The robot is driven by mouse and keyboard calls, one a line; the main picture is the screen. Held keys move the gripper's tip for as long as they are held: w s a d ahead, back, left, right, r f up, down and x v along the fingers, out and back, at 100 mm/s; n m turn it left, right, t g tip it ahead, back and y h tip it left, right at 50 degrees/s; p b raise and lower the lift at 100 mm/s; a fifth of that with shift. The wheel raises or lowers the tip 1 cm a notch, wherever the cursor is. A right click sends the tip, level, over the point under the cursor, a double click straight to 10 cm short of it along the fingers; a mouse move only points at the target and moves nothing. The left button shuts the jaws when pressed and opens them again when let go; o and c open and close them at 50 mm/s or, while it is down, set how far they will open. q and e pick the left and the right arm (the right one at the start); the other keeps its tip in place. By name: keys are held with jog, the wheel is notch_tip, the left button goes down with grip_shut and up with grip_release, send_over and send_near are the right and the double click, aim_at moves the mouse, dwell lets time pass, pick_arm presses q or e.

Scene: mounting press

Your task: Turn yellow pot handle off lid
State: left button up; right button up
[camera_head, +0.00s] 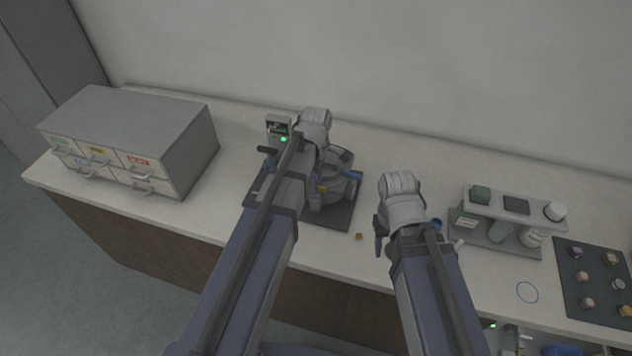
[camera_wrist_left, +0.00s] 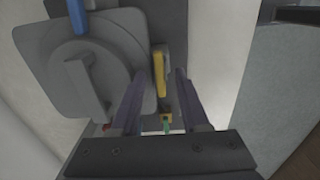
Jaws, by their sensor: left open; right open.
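The grey mounting press (camera_head: 338,192) stands on a dark base plate, partly hidden by my left arm. In the left wrist view, the round grey lid (camera_wrist_left: 60,85) with its raised bar is left of my fingers. The yellow pot handle (camera_wrist_left: 160,75) is a narrow upright bar beside the lid; a bit of yellow (camera_head: 322,188) shows in the head view. My left gripper (camera_wrist_left: 160,72) is open, with the yellow handle between its fingertips in the picture; I cannot tell whether they touch. My right gripper (camera_head: 379,240) hangs over the bench to the right, its fingers mostly hidden.
A grey drawer cabinet (camera_head: 165,130) stands at the left. A small control box (camera_head: 278,125) with a green light is behind the press. A rack (camera_head: 500,210) with jars and a dark tray (camera_head: 570,260) are at the right.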

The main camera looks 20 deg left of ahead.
pick_arm(q)
jog(key=shift+r+p, duration=3.8)
jog(key=shift+r, duration=0.1)
jog(key=shift+f, duration=0.1)
